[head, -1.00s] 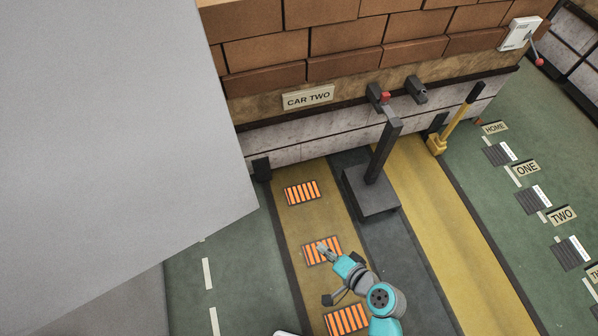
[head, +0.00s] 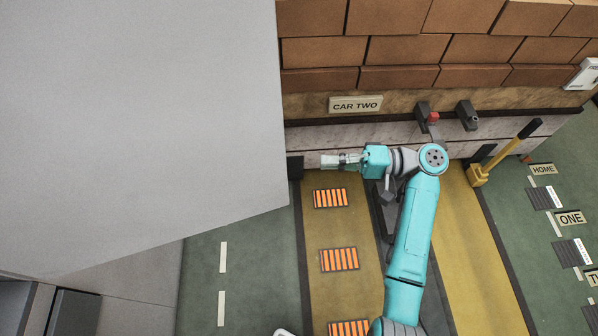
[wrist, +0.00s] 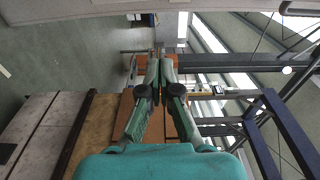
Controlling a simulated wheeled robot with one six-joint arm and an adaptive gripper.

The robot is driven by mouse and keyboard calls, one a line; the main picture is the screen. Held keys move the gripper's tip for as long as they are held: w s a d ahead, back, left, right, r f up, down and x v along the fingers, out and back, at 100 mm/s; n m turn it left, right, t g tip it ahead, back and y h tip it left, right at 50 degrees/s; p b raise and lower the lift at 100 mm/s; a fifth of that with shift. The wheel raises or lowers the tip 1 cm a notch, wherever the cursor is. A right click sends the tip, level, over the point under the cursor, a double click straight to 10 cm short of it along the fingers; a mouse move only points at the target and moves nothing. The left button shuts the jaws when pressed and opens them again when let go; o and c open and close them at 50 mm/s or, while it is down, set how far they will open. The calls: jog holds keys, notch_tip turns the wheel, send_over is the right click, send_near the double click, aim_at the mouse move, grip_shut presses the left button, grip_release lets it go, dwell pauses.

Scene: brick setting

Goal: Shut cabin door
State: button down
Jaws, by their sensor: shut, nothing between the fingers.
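A large plain grey panel (head: 140,120), which looks like the cabin door, fills the left of the head view. No handle or hinge shows on it. My gripper (head: 323,161) is shut and empty. It points left, a little right of the panel's edge in the picture, below the CAR TWO sign; I cannot tell how far apart they are in depth. In the wrist view my gripper's closed fingers (wrist: 160,55) have nothing between them. A pale grey surface crosses the top of that view; I cannot tell whether it is the panel.
A car with a brick load (head: 405,48) and a CAR TWO sign (head: 355,105) stands behind my arm. A yellow lever (head: 497,157) with a black grip stands to the right. Orange-striped floor plates (head: 331,198) lie below. Green floor (head: 205,280) is open at lower left.

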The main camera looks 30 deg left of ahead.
jog(key=s+a, duration=0.6)
jog(key=s, duration=0.1)
jog(key=shift+s, duration=0.15)
dwell(0.3)
jog(key=shift+d, duration=0.1)
